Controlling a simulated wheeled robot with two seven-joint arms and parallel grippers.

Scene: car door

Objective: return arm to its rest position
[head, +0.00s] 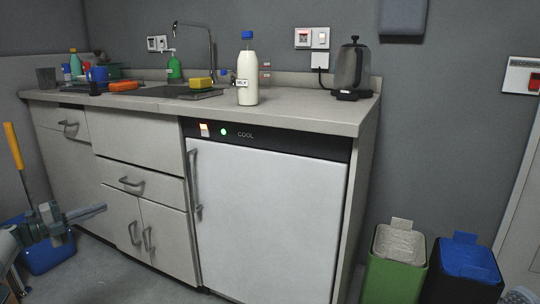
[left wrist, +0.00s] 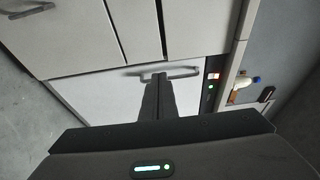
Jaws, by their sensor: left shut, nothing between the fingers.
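My left gripper (head: 102,208) is at the lower left of the head view, in front of the lower cabinet doors. Its fingers are together and point right, with nothing held. In the left wrist view the shut fingers (left wrist: 157,80) show as a dark narrow pair, with the white fridge door behind them. The fingertips overlap the fridge handle (left wrist: 190,72) in that picture, but the head view shows the gripper well left of the handle (head: 195,180). My right gripper does not show.
The white fridge (head: 265,220) is shut. The counter (head: 300,113) bears a milk bottle (head: 246,75), a kettle (head: 351,68) and a sponge (head: 201,83). A green bin (head: 395,265) and a black bin (head: 462,270) stand right. A blue dustpan (head: 45,258) lies near my left arm.

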